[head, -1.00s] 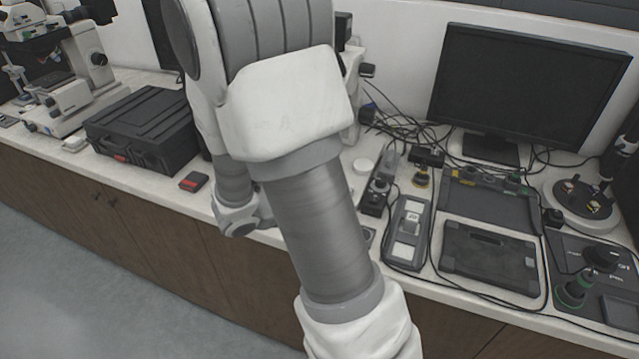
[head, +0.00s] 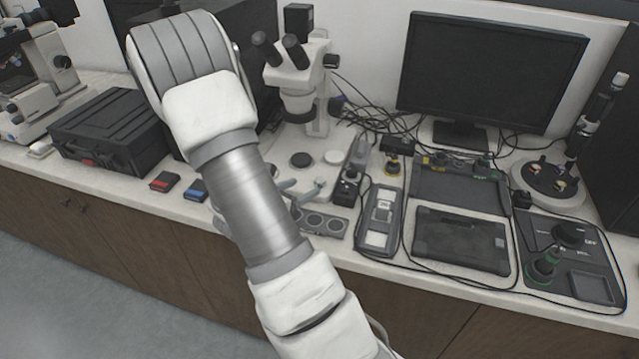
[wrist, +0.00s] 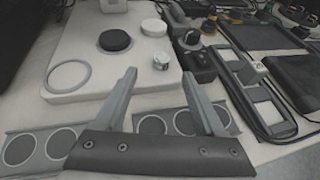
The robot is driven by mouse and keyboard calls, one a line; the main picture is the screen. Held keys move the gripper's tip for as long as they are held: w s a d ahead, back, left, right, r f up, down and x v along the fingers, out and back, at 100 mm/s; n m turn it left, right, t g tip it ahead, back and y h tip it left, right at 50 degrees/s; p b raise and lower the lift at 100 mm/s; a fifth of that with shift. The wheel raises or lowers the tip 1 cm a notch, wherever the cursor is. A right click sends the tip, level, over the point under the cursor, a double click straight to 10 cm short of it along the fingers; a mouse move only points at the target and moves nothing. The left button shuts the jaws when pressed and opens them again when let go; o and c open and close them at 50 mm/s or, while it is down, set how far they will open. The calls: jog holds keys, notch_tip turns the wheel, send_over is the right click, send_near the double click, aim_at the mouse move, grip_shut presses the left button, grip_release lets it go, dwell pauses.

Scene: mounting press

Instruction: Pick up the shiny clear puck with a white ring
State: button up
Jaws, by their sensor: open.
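A small pale, shiny puck (wrist: 161,61) with a greenish tint stands on the white microscope base (wrist: 90,68), near its right front edge. It is too small to make out a white ring clearly. In the head view a small pale shape beside my fingers (head: 321,182) seems to be the same puck. My gripper (wrist: 159,74) is open and empty. In the wrist view its two grey fingers point toward the base, and the puck shows between and just beyond the fingertips. I cannot tell the height of the fingertips above the base.
A black disc (wrist: 115,40) and a white disc (wrist: 154,27) lie behind the puck. Grey holders with round recesses (wrist: 183,121) lie below my fingers. A dark device (wrist: 198,62) stands close right of the base. The microscope (head: 300,85) rises behind.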

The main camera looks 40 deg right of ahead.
aim_at(318, 182)
jog(key=x, duration=0.7)
jog(key=shift+d+f, duration=0.15)
jog(key=shift+d, duration=0.15)
grip_shut()
